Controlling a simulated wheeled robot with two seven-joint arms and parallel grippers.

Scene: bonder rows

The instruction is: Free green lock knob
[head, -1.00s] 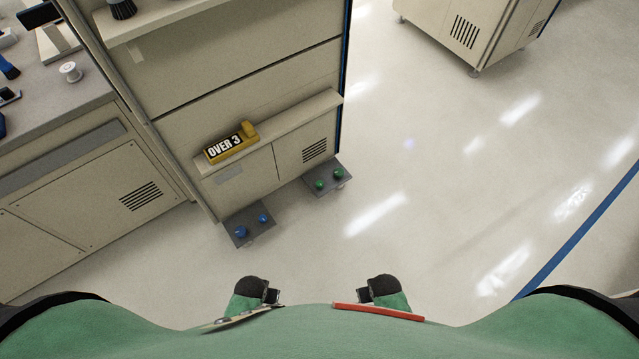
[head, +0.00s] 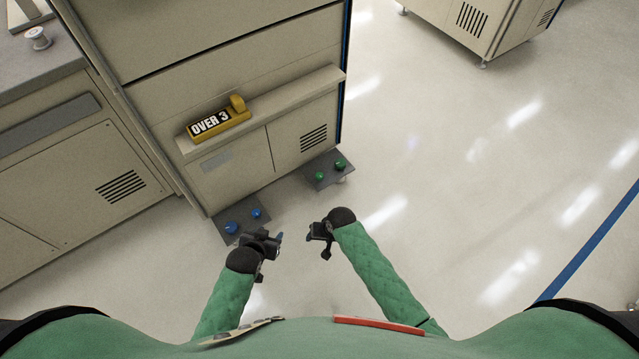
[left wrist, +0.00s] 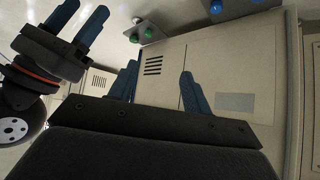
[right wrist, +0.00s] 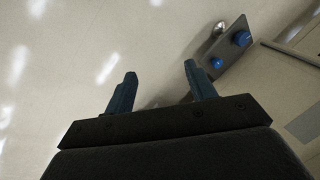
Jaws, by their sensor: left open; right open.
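Two green knobs sit on a grey plate (head: 327,169) low at the cabinet's right: a near-left green knob (head: 320,176) and a far-right green knob (head: 341,163). The left wrist view shows a green knob (left wrist: 148,33) on the same plate, upside down. My left gripper (head: 279,238) is open and empty near the blue-knob plate, short of the green knobs. My right gripper (head: 312,231) is open and empty, below the green knobs in the head view. Its wrist view shows its spread fingers (right wrist: 160,85) over bare floor.
A second grey plate (head: 240,219) holds a left blue knob (head: 231,228) and a right blue knob (head: 256,213). A yellow OVER 3 block (head: 217,122) rests on the cabinet ledge (head: 290,101). Open floor lies to the right.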

